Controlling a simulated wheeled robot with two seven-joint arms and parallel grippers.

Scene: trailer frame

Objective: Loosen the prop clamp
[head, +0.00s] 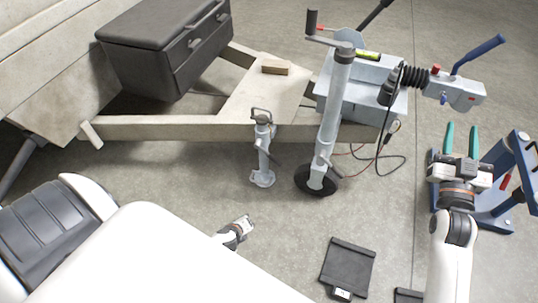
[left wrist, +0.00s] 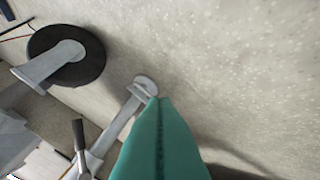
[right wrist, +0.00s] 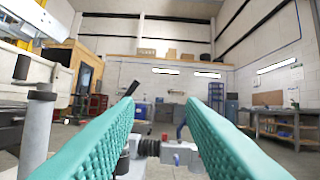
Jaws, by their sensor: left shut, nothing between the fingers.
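The grey prop stand (head: 264,155) stands upright against the trailer's front beam, its round foot on the floor. A dark collar and loop handle (head: 261,115) are at its top. In the left wrist view the prop's tube (left wrist: 108,135) shows beside a dark-gripped lever (left wrist: 79,137); I cannot tell for sure that this is the clamp lever. My left gripper (left wrist: 159,100) is shut and empty, its tips overlapping the prop's foot in that view, apart from the lever. My right gripper (head: 461,138) is open and empty at the right, away from the prop; its fingers also show in the right wrist view (right wrist: 160,108).
The jockey wheel post (head: 333,115) stands right of the prop, its wheel (head: 316,181) on the floor. The coupling (head: 455,90) and blue stand (head: 505,190) are at the right. A wood block (head: 276,67) lies on the frame. A black pad (head: 348,267) lies in front.

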